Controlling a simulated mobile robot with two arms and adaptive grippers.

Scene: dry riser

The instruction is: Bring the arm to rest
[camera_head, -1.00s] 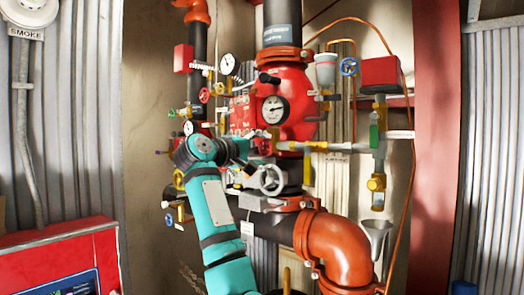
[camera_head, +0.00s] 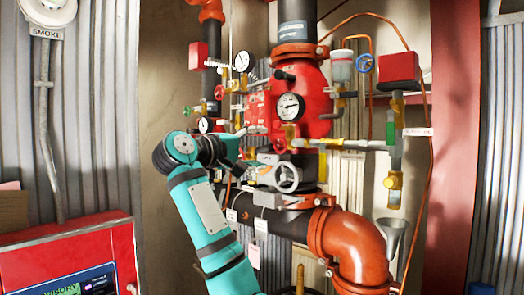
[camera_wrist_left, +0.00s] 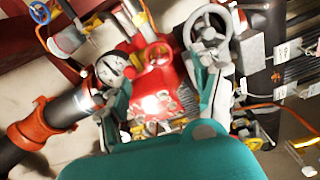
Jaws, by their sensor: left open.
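My left arm is teal and rises from the bottom of the head view. Its gripper (camera_head: 250,152) is in front of the red valve body (camera_head: 257,112), left of the grey handwheel (camera_head: 286,178). In the left wrist view the two fingers of my left gripper (camera_wrist_left: 165,85) are spread apart. The red valve body (camera_wrist_left: 158,88) shows between them, with nothing held. The handwheel (camera_wrist_left: 211,27) is near the finger on the right, and a dial gauge (camera_wrist_left: 110,67) is near the other finger. I cannot tell how far the fingertips are from the valve body. My right gripper is not in view.
A large orange elbow pipe (camera_head: 355,248) is right of my arm. Gauges, small valves and thin pipes crowd the riser, including a white-faced gauge (camera_head: 290,107). A red panel with a screen (camera_head: 75,262) is at lower left. The wall between panel and riser is clear.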

